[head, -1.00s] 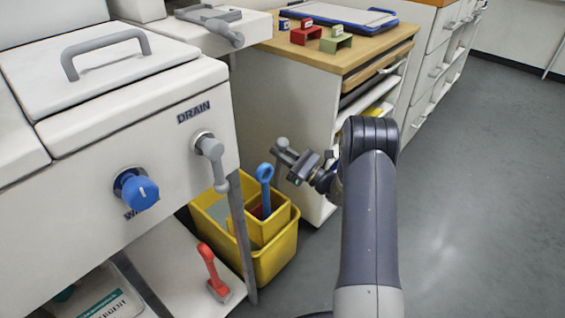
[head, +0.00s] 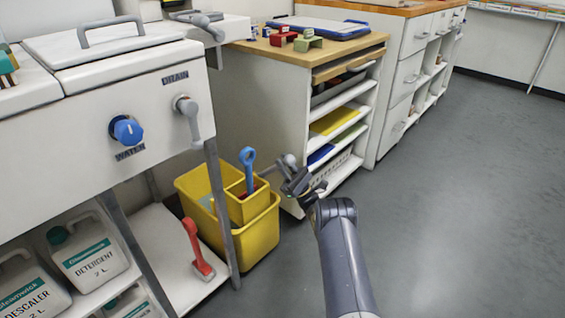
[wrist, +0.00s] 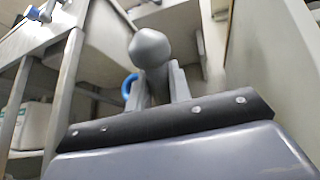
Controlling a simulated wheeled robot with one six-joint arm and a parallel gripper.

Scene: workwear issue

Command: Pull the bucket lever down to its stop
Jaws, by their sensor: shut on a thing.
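The yellow bucket (head: 256,236) stands on the floor beside the sink leg. Its grey bucket lever (head: 268,171) rises from the bucket's right side and slants up to the right, ending in a round knob. My gripper (head: 290,170) is shut on the lever near the knob. In the wrist view the grey knob (wrist: 150,48) sits between the two fingers of my gripper (wrist: 153,84), facing the camera. The fingers hide most of the lever's shaft there. The lever's lower end and any stop are not clear.
A blue loop handle (head: 248,168) stands up in the bucket. A white sink unit (head: 90,110) with a grey drain lever (head: 190,118) is at left. A red-handled tool (head: 195,247) rests on its low shelf. A shelved cabinet (head: 262,95) stands behind. Floor at right is clear.

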